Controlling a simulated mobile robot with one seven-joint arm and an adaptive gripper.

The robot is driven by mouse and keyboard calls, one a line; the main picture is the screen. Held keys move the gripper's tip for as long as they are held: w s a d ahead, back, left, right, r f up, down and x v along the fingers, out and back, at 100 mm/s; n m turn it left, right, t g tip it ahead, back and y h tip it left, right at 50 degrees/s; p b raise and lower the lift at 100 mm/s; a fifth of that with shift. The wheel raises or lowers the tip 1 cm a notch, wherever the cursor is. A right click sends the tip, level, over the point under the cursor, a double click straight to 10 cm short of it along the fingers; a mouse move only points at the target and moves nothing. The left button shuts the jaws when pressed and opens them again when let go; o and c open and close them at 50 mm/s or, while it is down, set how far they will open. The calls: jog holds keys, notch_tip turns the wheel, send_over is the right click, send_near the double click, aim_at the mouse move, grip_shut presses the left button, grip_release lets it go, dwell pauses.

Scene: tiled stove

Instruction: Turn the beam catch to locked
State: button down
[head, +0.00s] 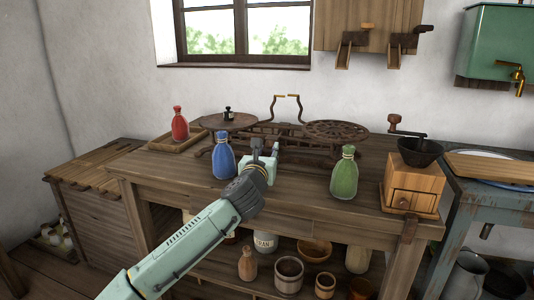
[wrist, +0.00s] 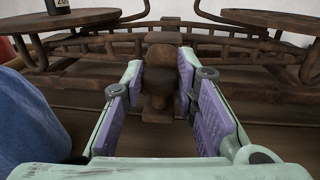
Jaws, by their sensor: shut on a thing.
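The beam catch (wrist: 160,82) is a rusty brown knob on a short stem at the front middle of the balance scale (wrist: 240,42). My gripper (wrist: 160,90) is shut on it, with one purple-padded finger on each side. In the head view my gripper (head: 265,150) reaches over the bench to the scale (head: 325,153) and hides the catch. The scale has a round pan (head: 336,130) at the right and another pan (head: 232,121) at the left, with a small dark weight (head: 228,112) on it.
A blue bag (head: 223,158) stands close left of my gripper; it also fills the left edge of the wrist view (wrist: 32,115). A green bag (head: 344,174) and a coffee grinder (head: 411,185) stand to the right. A red bag (head: 180,124) sits on a tray at the left.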

jog(key=shift+d+n+y, duration=0.25)
jog(key=shift+n+y, duration=0.45)
jog(key=shift+y, duration=0.4)
jog(key=shift+n+y, duration=1.1)
jog(key=shift+y, duration=0.6)
jog(key=c, duration=1.3)
grip_release()
jog(key=shift+s, duration=0.1)
jog(key=s, duration=0.8)
jog(key=s+d, duration=0.1)
jog(key=s, duration=0.2)
jog(key=shift+s, duration=0.4)
